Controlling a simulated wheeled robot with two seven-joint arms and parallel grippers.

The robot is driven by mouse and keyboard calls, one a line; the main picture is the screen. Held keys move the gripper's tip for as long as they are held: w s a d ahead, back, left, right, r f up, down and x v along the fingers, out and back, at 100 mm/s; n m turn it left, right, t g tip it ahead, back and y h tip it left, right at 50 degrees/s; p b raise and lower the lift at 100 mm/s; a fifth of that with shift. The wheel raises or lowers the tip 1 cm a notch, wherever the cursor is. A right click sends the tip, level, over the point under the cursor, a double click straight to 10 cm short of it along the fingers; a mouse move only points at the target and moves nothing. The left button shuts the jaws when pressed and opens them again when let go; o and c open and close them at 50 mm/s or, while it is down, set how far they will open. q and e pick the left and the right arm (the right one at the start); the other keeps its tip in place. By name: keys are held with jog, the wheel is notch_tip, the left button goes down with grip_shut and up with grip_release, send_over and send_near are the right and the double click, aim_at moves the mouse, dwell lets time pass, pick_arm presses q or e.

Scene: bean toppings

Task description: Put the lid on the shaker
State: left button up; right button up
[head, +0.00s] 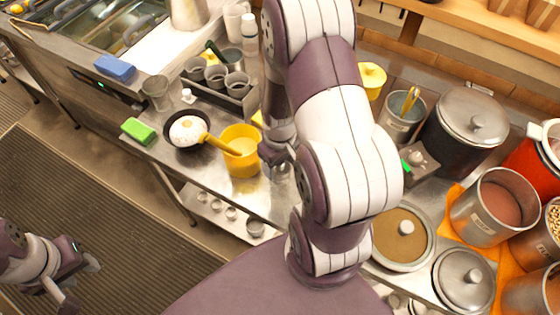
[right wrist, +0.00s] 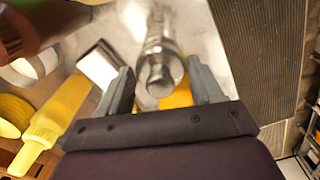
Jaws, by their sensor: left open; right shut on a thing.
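My right gripper (head: 278,158) is over the metal counter, largely hidden by my own right arm in the head view. In the right wrist view its two fingers (right wrist: 162,82) stand either side of a shiny metal piece with a round knob-like top (right wrist: 159,78), which looks like the shaker lid, and the gripper is shut on it. A metallic form (head: 284,178) shows just below the gripper in the head view. I cannot clearly tell the shaker from the lid, or whether they touch. My left gripper (head: 80,278) is open and empty above the floor mat at lower left.
A yellow pot (head: 241,160) stands close left of my right gripper. Left of it are a black pan (head: 173,141) with an egg-like thing, a green sponge (head: 138,131) and a rack of cups (head: 233,95). Large metal pots (head: 466,128) crowd the right side.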

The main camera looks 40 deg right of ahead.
jog(key=shift+f, duration=0.1)
jog(key=shift+f, duration=0.1)
dwell(0.3)
jog(key=shift+f+b, duration=0.45)
jog(key=shift+f, duration=0.3)
jog(key=shift+r, duration=0.1)
jog(key=shift+r+p, duration=0.1)
jog(key=shift+p, duration=0.2)
jog(key=shift+f, duration=0.3)
jog(key=o, duration=0.8)
